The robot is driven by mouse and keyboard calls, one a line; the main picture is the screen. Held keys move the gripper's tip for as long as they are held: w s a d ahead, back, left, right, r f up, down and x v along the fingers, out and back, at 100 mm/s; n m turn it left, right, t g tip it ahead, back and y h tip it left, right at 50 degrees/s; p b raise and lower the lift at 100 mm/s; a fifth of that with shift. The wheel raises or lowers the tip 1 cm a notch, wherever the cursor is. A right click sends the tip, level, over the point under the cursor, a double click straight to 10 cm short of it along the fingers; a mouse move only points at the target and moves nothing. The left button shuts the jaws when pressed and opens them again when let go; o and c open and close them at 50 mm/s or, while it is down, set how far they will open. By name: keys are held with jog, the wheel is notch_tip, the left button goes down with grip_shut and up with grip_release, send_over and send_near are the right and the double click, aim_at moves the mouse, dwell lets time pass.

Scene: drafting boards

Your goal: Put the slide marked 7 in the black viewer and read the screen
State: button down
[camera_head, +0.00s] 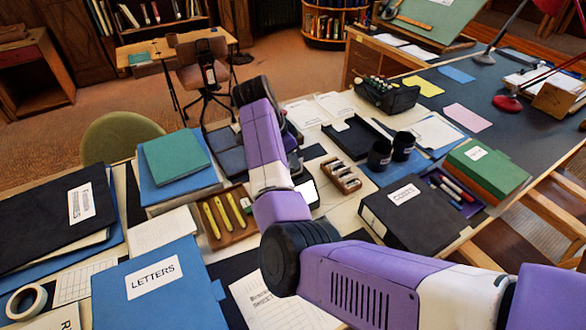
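A wooden rack (340,176) holding several small pale-topped pieces, apparently the slides, sits on the table right of my arm. Their marks are too small to read, so I cannot tell which is 7. A bright white screen (307,193) with a dark surround, apparently the black viewer, shows just right of my forearm. My arm hides much of it, and I can read nothing on the screen. My purple and white arm reaches in from the lower right and bends up over the table. My gripper's fingers are hidden behind my arm.
A black tray (357,137), two black cups (379,155) and a black box file (408,208) stand right of the rack. A wooden tray with yellow tools (226,213), a green book (177,157) and a blue LETTERS folder (155,283) crowd the left.

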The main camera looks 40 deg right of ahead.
aim_at(296, 174)
jog(key=shift+f, duration=1.95)
jog(key=shift+f, duration=0.1)
jog(key=shift+f, duration=0.35)
jog(key=c, duration=1.6)
grip_release()
jog(key=shift+c, duration=0.2)
jog(key=shift+r, duration=0.1)
jog(key=shift+r, duration=0.3)
jog(key=b+v, duration=0.1)
jog(key=v, duration=1.1)
